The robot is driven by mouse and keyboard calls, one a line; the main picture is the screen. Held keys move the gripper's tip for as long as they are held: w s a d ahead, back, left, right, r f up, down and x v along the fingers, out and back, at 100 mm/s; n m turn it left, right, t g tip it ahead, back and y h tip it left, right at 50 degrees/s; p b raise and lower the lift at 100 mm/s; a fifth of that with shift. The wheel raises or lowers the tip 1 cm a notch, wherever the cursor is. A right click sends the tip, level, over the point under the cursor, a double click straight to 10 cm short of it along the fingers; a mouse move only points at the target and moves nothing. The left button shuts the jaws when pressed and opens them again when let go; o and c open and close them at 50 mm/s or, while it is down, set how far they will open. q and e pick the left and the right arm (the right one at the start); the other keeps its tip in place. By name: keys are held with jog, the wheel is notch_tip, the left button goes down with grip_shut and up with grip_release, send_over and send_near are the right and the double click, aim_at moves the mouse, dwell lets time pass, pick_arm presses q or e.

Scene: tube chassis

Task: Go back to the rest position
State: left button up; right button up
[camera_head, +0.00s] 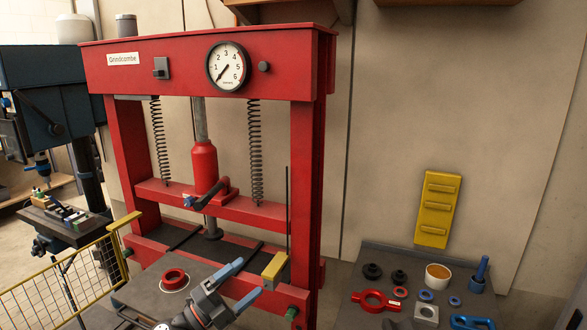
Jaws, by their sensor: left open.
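My left gripper (251,277) shows at the lower middle, in front of the red press. Its two blue fingers are spread apart with nothing between them. Its fingertips point up and right toward a yellow block (274,268) beside the press's right post. I cannot tell how far apart they are in depth. My right gripper is out of view.
The red press (313,150) with a round gauge (228,66) stands close ahead. A dark bench (395,258) at right holds several small parts. A yellow mesh fence (60,285) stands at left.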

pick_arm(q)
jog(key=s+a+f+n+t+y, duration=0.1)
jog(key=s+a+f+n+y, duration=0.4)
jog(key=f+n+y, duration=0.5)
jog(key=s+a+f+n+t+y, duration=0.1)
jog(key=s+a+f+n+y, duration=0.1)
jog(key=a+f+n+y, duration=0.75)
jog(key=s+d+f+n+g+h, duration=0.15)
jog(key=s+f+g, duration=0.25)
jog(key=s, duration=0.4)
jog(key=s+d+f+n+g, duration=0.2)
jog(key=s+f+n+g, duration=0.15)
jog(key=s, duration=0.45)
jog(key=s+d+f+n+g+h, duration=0.15)
jog(key=s+f+g, duration=0.25)
jog(key=s, duration=0.5)
jog(key=s+d+f+g, duration=0.1)
jog(key=s+f, duration=0.1)
jog(key=f, duration=1.6)
jog(key=s+d+f+g, duration=0.1)
jog(key=s+d+f, duration=0.1)
jog(key=f, duration=1.7)
jog(key=shift+d, duration=0.25)
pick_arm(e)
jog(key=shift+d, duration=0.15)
